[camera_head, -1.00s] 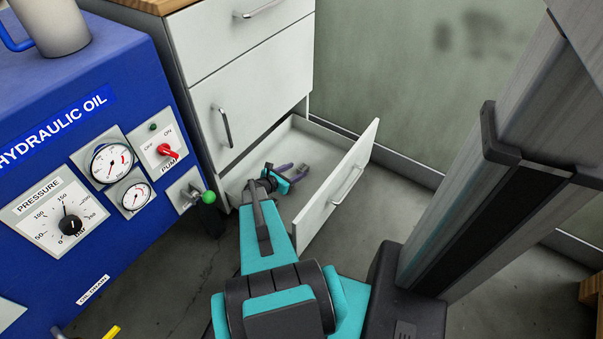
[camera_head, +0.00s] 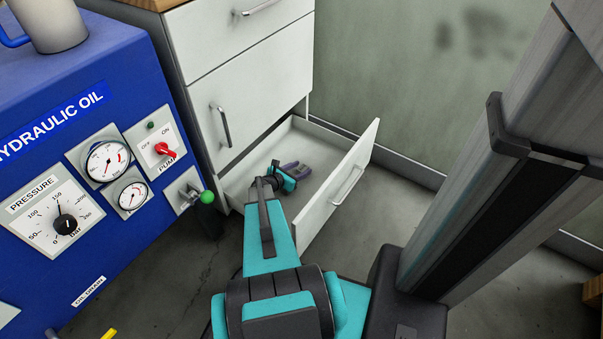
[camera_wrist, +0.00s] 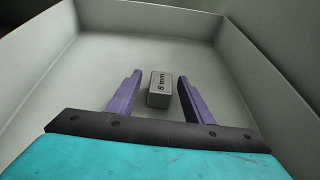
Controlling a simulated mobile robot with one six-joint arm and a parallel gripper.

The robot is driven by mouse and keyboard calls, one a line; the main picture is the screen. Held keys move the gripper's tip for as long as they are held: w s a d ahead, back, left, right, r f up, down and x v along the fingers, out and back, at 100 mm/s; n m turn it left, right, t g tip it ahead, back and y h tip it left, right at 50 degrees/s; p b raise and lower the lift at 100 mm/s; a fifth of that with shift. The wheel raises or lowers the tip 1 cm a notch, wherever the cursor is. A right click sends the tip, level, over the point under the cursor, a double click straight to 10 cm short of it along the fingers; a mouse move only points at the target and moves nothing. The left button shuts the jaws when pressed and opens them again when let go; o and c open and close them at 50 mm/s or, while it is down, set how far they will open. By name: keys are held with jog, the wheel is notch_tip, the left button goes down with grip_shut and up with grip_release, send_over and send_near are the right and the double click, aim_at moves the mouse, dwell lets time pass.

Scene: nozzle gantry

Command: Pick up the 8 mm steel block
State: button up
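The 8 mm steel block (camera_wrist: 159,88) is a small grey block marked "8 mm" in the wrist view. It rests on the floor of the open drawer (camera_wrist: 110,55). My gripper (camera_wrist: 159,82) is open, with its purple fingers on either side of the block and a gap to each. I cannot tell how far above the drawer floor the fingertips are. In the head view my gripper (camera_head: 297,168) reaches down into the bottom drawer (camera_head: 330,185), and the block cannot be made out there.
The drawer walls surround my gripper, with the drawer front (camera_head: 350,185) close on the right. The cabinet (camera_head: 240,80) rises behind. A blue hydraulic unit (camera_head: 80,170) with gauges and a green-knobbed valve (camera_head: 207,197) stands at left. No other object shows in the drawer.

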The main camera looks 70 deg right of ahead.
aim_at(300, 170)
grip_shut()
jog(key=shift+r, duration=0.1)
notch_tip(300, 170, up, 10)
jog(key=p, duration=0.3)
jog(key=shift+p, duration=0.35)
dwell(0.6)
